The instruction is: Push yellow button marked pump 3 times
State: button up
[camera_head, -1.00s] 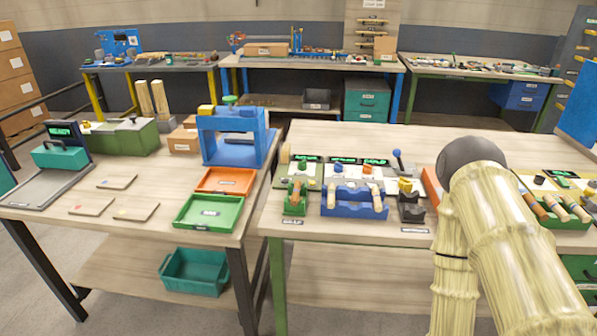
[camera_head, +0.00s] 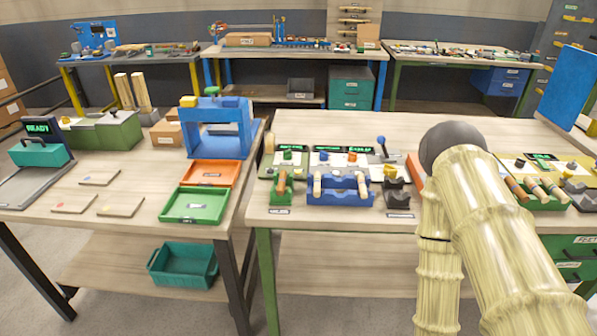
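A small yellow button-like part (camera_head: 390,172) sits on a panel on the right-hand bench, behind a dark holder. Another yellow part (camera_head: 571,168) sits farther right on that bench, by a green display. The labels are too small to read, so I cannot tell which is marked pump. My arm (camera_head: 480,200) with its dark rounded joint (camera_head: 450,146) fills the right foreground and hides part of the bench. My gripper does not show.
The right bench (camera_head: 330,222) holds a blue rack (camera_head: 340,197) with wooden pieces. The left bench carries a blue press (camera_head: 218,130), an orange tray (camera_head: 210,174) and a green tray (camera_head: 195,206). A gap of floor lies between the benches. A teal bin (camera_head: 183,266) sits on a lower shelf.

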grip_shut()
dwell(1.1)
